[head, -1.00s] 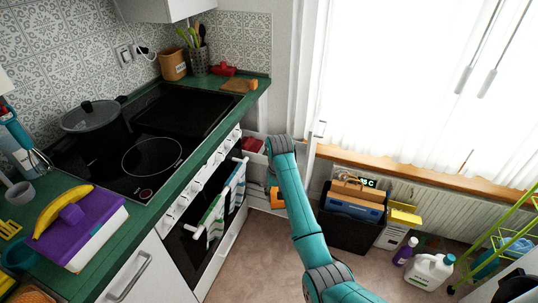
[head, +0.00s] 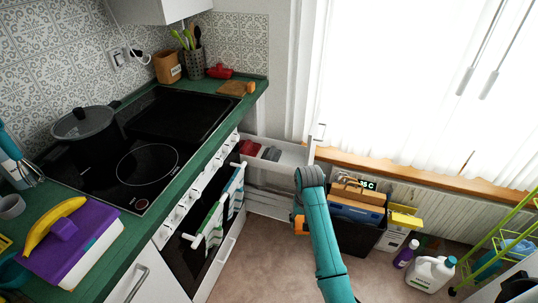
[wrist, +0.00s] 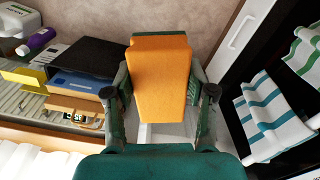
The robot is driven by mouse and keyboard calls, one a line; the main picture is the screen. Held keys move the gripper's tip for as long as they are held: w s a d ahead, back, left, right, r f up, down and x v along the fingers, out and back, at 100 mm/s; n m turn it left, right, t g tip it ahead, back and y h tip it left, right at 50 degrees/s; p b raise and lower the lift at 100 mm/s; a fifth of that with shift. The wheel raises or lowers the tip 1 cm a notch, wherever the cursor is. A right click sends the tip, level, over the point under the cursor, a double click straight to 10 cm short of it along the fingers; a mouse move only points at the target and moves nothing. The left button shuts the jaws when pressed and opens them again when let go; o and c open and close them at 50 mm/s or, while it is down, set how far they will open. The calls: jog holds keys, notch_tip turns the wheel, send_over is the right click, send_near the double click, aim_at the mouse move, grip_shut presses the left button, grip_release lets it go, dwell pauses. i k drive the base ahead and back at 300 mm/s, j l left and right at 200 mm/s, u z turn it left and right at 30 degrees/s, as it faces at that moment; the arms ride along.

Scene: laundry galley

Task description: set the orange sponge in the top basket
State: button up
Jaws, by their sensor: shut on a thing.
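The orange sponge (wrist: 160,72) is a thick block between the two fingers of my gripper (wrist: 160,92) in the wrist view. The gripper is shut on it. In the head view a bit of the sponge (head: 299,225) shows left of my arm's end, in front of the pull-out unit; my arm hides the rest. The unit's upper white basket (head: 290,155) is pulled out beside the stove, behind and above the sponge, with red and grey items at its left end. Its right part looks bare. A lower level (head: 270,203) sits beneath it.
The oven handle holds striped towels (head: 213,212). A black box with folders (head: 355,235) stands right of my arm, under the window. White and purple bottles (head: 430,272) and a green rack (head: 492,250) are farther right. The unit's tall front panel (head: 315,143) stands upright.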

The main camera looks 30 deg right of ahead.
aim_at(290, 163)
jog(key=i+j+z, duration=0.2)
jog(key=i, duration=0.35)
jog(key=i+z, duration=0.2)
jog(key=i, duration=0.35)
jog(key=i+j+z, duration=0.2)
jog(key=i, duration=0.3)
jog(key=j, duration=0.1)
